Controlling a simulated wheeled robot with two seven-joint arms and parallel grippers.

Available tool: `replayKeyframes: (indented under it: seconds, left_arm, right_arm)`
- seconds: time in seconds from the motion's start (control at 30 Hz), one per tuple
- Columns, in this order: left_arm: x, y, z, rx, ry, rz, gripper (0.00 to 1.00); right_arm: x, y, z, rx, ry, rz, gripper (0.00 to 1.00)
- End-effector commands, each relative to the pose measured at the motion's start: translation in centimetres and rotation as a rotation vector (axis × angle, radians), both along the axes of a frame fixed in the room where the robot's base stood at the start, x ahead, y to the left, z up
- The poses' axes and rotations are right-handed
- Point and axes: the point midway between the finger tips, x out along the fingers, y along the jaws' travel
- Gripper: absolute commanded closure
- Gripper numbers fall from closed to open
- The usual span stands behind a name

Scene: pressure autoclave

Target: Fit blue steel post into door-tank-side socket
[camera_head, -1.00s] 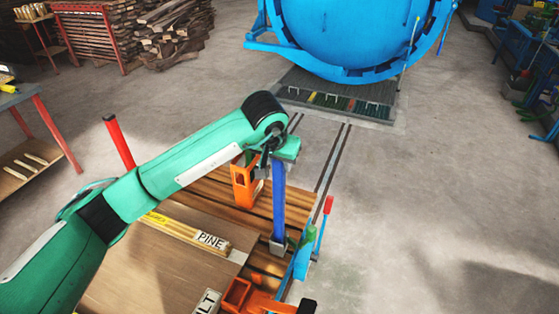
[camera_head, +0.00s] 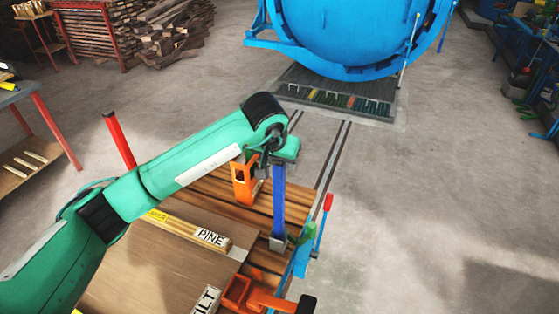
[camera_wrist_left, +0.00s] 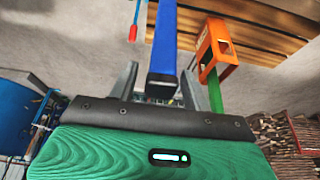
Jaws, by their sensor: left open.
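The blue steel post (camera_head: 279,212) stands nearly upright at the right side of the wooden-slatted cart (camera_head: 222,188). Its lower end meets a small grey socket (camera_head: 278,242); how deep it sits inside cannot be seen. My left gripper (camera_head: 280,162) is at the post's top end. In the left wrist view the dark end of the post (camera_wrist_left: 163,50) lies between my left gripper's open grey fingers (camera_wrist_left: 157,90), with gaps on both sides. My right gripper is not in view.
An orange bracket (camera_head: 244,183) stands close left of the post. An orange clamp (camera_head: 262,299), a green-topped blue post (camera_head: 304,250) and a red-tipped rod (camera_head: 324,220) are near the corner. The blue tank (camera_head: 350,35) is beyond. Floor at right is clear.

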Motion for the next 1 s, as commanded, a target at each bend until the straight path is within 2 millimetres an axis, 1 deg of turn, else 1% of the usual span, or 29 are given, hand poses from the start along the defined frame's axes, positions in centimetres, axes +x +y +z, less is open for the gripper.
replayKeyframes:
  seconds: [0.13,0.17,0.2,0.27,0.5,0.7,0.83,1.0]
  left_arm:
    - [-0.1,0.0,0.7,0.000,0.002,0.001,0.51]
    - [-0.1,0.0,0.8,0.000,0.000,0.000,0.51]
    - [-0.3,0.2,1.4,0.000,-0.004,-0.001,0.51]
    - [-0.7,0.4,2.5,-0.001,-0.006,-0.001,0.51]
    - [-2.5,1.1,7.2,0.000,-0.004,0.001,0.51]
    - [-3.7,1.6,10.1,0.000,-0.003,0.000,0.51]
    - [-4.1,1.7,11.1,0.000,-0.001,0.000,0.51]
    - [-4.3,1.8,11.6,0.000,0.000,0.001,0.51]
  right_arm:
    - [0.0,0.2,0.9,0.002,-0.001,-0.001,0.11]
    - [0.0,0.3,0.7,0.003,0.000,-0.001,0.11]
    - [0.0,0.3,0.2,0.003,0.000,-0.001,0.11]
    - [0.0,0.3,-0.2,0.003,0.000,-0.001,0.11]
    - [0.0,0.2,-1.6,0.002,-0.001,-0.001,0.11]
    - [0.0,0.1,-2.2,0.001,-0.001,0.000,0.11]
    - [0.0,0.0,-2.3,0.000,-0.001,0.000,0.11]
    - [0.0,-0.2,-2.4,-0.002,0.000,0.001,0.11]
